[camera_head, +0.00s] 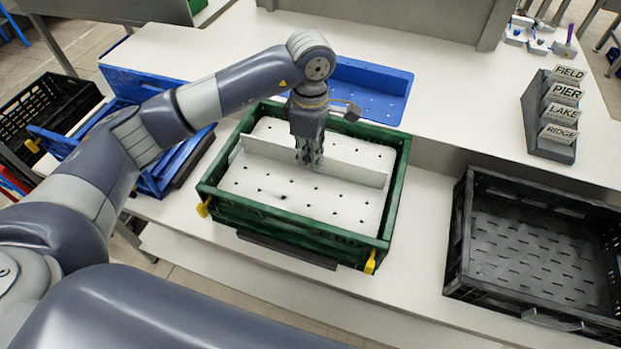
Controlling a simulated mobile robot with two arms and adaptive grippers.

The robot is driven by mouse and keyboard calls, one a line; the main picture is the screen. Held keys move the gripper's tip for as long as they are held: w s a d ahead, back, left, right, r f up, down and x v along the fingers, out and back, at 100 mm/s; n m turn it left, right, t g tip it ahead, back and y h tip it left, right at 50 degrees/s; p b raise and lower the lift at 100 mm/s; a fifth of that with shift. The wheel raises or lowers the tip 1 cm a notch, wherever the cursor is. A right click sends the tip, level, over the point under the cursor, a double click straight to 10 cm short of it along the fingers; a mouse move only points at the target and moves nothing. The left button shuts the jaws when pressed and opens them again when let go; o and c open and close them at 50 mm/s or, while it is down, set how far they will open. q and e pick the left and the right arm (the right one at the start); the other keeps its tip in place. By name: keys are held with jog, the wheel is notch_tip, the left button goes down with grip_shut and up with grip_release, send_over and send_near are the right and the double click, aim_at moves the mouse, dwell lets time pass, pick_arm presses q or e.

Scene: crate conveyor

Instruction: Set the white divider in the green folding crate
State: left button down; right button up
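The green folding crate (300,236) stands unfolded on the white bench in the middle of the view, with a white perforated panel (285,200) inside as its floor. The white divider (355,173) is upright inside the crate, running crosswise from the left wall towards the right wall. My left gripper (309,158) reaches in from above, with its fingers closed at the middle of the divider's top edge. The fingers partly hide the divider, and its lower edge is hard to judge against the white floor. My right gripper is not in view.
An empty black crate (463,235) stands at the right.

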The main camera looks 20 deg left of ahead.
aim_at(311, 170)
pick_arm(q)
notch_tip(311, 170, down, 5)
jog(key=shift+f+p, duration=0.1)
jog(key=shift+p, duration=0.25)
notch_tip(311, 170, down, 4)
jog(key=shift+p, duration=0.45)
jog(key=shift+f, duration=0.3)
jog(key=shift+f+b, duration=0.2)
jog(key=shift+b, duration=0.1)
jog(key=c, duration=1.8)
grip_release()
jog(key=shift+r, duration=0.1)
